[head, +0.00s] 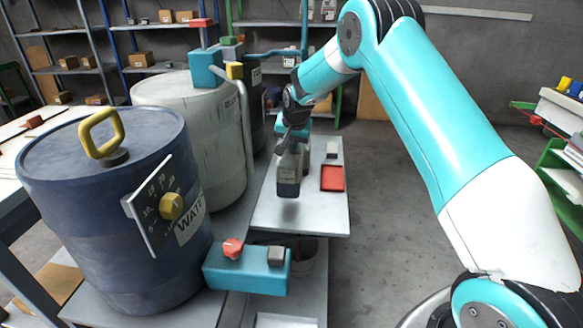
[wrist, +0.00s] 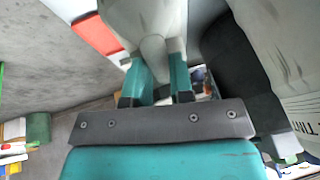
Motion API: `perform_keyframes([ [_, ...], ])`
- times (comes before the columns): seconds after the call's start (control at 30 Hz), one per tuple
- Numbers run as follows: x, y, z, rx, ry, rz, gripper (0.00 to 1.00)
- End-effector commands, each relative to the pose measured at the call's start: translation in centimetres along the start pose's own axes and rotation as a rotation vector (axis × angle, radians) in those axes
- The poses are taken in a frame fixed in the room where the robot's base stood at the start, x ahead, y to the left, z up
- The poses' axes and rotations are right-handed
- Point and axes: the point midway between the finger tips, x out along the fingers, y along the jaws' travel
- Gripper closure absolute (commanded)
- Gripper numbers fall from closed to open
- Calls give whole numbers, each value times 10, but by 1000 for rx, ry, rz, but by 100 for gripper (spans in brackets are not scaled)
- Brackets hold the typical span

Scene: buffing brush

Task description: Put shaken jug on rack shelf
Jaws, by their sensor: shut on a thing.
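The jug (head: 288,185) is a grey container with a label, hanging upright in my gripper (head: 291,132) above the grey bench. In the wrist view, the pale, smudged jug (wrist: 152,18) lies between the two teal fingers of my gripper (wrist: 158,78), which are shut on its narrow part. Its far side is hidden. Racks with shelves (head: 150,62) stand along the back wall, holding brown boxes. A green-framed rack (head: 562,170) stands at the right edge. I cannot tell which shelf the task means.
The grey bench (head: 310,215) bears a red tray (head: 332,178) and a small grey block (head: 332,150). A blue WATER drum (head: 80,190) and a pale drum (head: 185,130) stand left of the jug. A teal control box (head: 245,275) is in front. The floor at right is clear.

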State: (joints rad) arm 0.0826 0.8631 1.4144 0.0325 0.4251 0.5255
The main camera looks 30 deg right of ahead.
Motion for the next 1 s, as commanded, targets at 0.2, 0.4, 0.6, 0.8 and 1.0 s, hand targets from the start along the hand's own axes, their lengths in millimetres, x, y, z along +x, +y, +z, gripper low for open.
perform_keyframes([
  [0.2,30,8,11,3,4,-1,100],
  [0.4,42,11,16,4,4,0,100],
  [0.6,69,17,27,4,3,0,100],
  [0.8,72,18,28,4,5,-1,100],
  [1.0,75,19,30,4,1,1,72],
])
